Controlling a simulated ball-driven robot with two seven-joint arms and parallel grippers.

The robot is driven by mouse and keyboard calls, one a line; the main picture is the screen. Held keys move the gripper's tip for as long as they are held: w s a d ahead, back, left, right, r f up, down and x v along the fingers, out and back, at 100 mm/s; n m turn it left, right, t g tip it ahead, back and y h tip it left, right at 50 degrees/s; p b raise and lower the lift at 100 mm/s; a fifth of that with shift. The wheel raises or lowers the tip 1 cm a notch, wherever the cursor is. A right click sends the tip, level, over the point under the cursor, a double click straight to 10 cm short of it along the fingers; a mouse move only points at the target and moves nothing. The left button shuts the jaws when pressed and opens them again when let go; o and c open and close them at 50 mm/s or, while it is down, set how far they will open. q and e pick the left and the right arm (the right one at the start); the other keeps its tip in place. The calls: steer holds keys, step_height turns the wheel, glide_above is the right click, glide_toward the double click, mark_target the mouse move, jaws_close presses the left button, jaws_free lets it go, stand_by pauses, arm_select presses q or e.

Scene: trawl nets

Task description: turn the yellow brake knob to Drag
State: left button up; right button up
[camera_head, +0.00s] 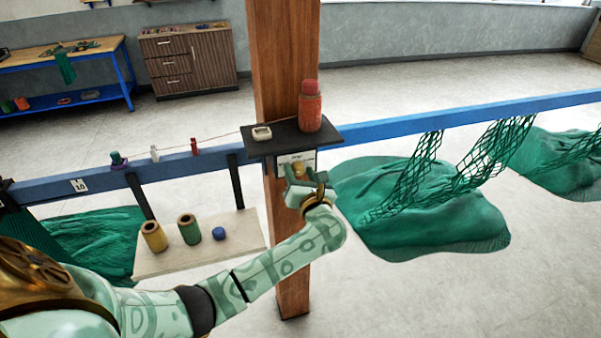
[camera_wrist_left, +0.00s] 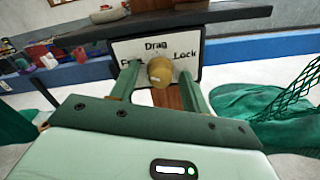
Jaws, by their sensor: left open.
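The yellow brake knob (camera_wrist_left: 160,72) sits on a white plate (camera_wrist_left: 128,48) in the left wrist view. The plate reads "Drag" at the top and "Lock" at the right; the left label is partly hidden by a finger. In the head view the knob (camera_head: 298,169) shows small below the dark shelf on the wooden post. My left gripper (camera_wrist_left: 161,82) is open, with one finger on each side of the knob. I cannot tell whether the fingers touch it. Where the knob points is not clear. My right gripper is not in view.
The dark shelf (camera_head: 272,145) juts out just above the knob, bearing a red-capped container (camera_head: 310,108) and a small pale dish (camera_head: 262,133). The blue rail (camera_head: 400,124) runs behind. Green netting (camera_head: 420,210) hangs at right. A lower board (camera_head: 160,262) holds spools.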

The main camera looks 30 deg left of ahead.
arm_select(q)
steer(key=c, duration=0.9)
steer(key=m+p, duration=0.3)
steer(key=m, duration=0.2)
steer(key=shift+r+m+p, duration=0.15)
steer(key=shift+m+p, duration=0.15)
steer(key=shift+c, duration=0.3)
steer(key=m+p, duration=0.2)
steer(key=m, duration=0.1)
steer(key=shift+d+m+p, duration=0.1)
steer(key=shift+m+p, duration=0.75)
steer(key=shift+m, duration=0.65)
